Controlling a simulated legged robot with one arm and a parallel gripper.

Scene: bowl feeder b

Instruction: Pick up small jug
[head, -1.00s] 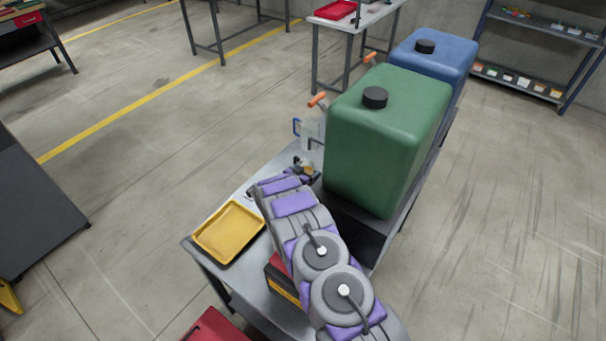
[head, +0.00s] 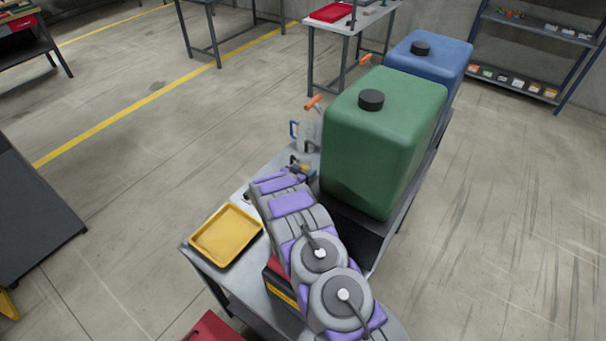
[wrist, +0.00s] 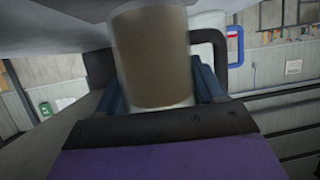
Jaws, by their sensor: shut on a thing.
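The small jug (wrist: 150,60) fills the top middle of the wrist view, a pale cylinder with a brownish body and a dark handle on its right. My gripper (wrist: 153,88) is shut on it, with one dark blue finger on each side. The fingertips are partly hidden behind the jug. In the head view my gripper (head: 299,167) is small, at the far end of my arm above the bench, beside the green tank. The jug is hard to make out there.
A green tank (head: 382,140) and a blue tank (head: 440,55) stand close on the right. A yellow tray (head: 225,236) lies on the near left of the bench (head: 240,268).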

